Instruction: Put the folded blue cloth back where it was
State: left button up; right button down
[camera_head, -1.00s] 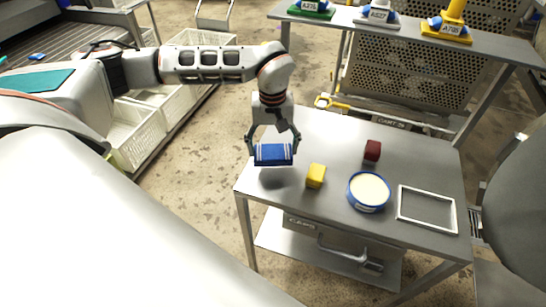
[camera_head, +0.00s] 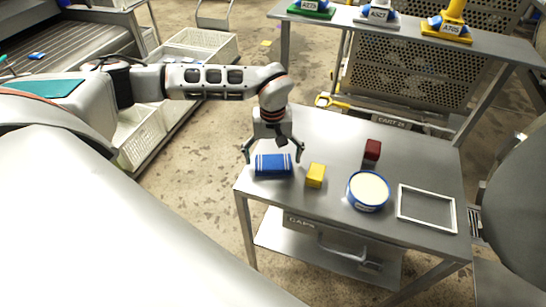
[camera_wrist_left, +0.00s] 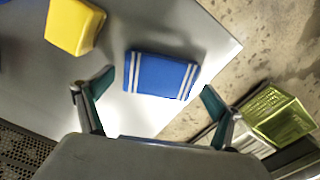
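The folded blue cloth (camera_head: 273,165) with white stripes lies on the left part of the metal table (camera_head: 330,140), near its left edge. It also shows in the left wrist view (camera_wrist_left: 161,75), flat and clear of both fingers. My left gripper (camera_head: 273,155) is open just above and behind the cloth, its fingers spread wide to either side. In the left wrist view the open fingers (camera_wrist_left: 157,95) have nothing between them. My right gripper is not in view.
A yellow block (camera_head: 315,175) stands just right of the cloth. Farther right are a dark red block (camera_head: 372,150), a round blue-rimmed tub (camera_head: 368,191) and a flat rectangular frame (camera_head: 427,209). A raised shelf (camera_head: 405,30) runs behind. White crates (camera_head: 140,135) stand on the floor at left.

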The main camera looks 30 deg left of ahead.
aim_at(273, 160)
pick_arm(q)
jog(key=shift+r, duration=0.15)
notch_tip(273, 160, up, 12)
jog(key=shift+b, duration=0.35)
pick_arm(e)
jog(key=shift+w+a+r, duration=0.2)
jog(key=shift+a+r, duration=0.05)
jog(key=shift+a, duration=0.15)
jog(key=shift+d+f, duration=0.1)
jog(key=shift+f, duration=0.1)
pick_arm(q)
jog(key=shift+s, duration=0.15)
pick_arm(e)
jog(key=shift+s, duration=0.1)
